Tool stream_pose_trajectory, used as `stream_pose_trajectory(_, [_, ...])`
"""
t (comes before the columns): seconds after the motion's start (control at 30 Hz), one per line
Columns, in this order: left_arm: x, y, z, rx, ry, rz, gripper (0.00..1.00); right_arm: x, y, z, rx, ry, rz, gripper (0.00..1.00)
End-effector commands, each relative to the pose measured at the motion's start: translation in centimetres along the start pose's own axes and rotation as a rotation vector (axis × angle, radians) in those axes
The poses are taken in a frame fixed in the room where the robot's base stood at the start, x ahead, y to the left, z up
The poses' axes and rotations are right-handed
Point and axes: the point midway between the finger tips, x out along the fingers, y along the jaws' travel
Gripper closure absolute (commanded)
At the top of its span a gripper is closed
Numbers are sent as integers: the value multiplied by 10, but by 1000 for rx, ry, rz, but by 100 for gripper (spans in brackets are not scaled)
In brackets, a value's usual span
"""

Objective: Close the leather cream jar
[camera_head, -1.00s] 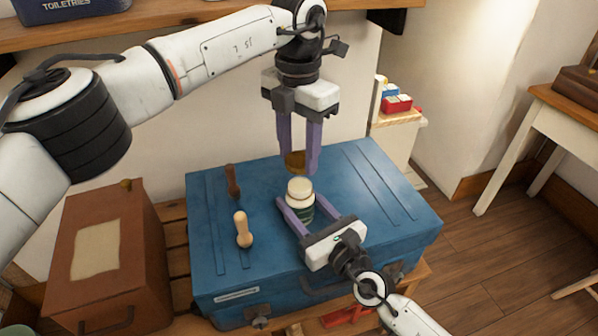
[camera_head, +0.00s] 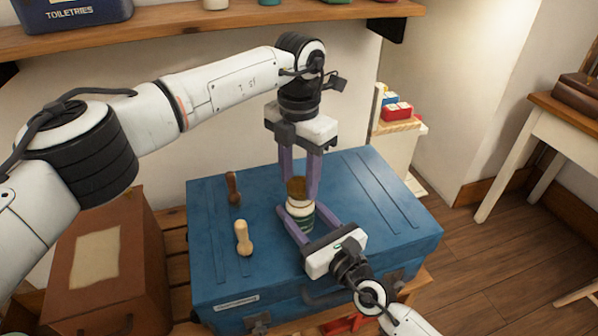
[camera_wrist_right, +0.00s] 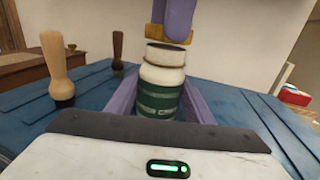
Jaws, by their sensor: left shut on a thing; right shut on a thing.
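The leather cream jar (camera_head: 300,210) stands upright on the blue trunk, cream-white above with a green banded label; it also shows in the right wrist view (camera_wrist_right: 162,85). My right gripper (camera_head: 302,218) is shut around its body from the front. My left gripper (camera_head: 299,182) comes down from above and is shut on the brown-gold lid (camera_head: 297,188). In the right wrist view the lid (camera_wrist_right: 170,35) is just above the jar's dark-topped mouth, slightly right of its centre. I cannot tell whether they touch.
The blue trunk (camera_head: 375,200) carries a dark-handled tool (camera_head: 233,188) and a pale wooden-handled tool (camera_head: 243,238) left of the jar. A brown case (camera_head: 110,275) stands at the left. A shelf (camera_head: 190,35) runs above. The trunk's right side is clear.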

Motion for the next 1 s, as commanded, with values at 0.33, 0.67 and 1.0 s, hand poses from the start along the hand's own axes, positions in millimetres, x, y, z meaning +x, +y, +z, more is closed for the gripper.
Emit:
stream_pose_trajectory(0.33, [5, 0, 0, 0, -1, 1, 79, 0, 0, 0, -1, 0, -1, 93])
stream_pose_trajectory(0.67, [6, 0, 0, 0, 0, 1, 79, 0, 0, 0, -1, 0, -1, 93])
stream_pose_trajectory(1.0, [12, 0, 0, 0, 0, 1, 79, 0, 0, 0, -1, 0, -1, 93])
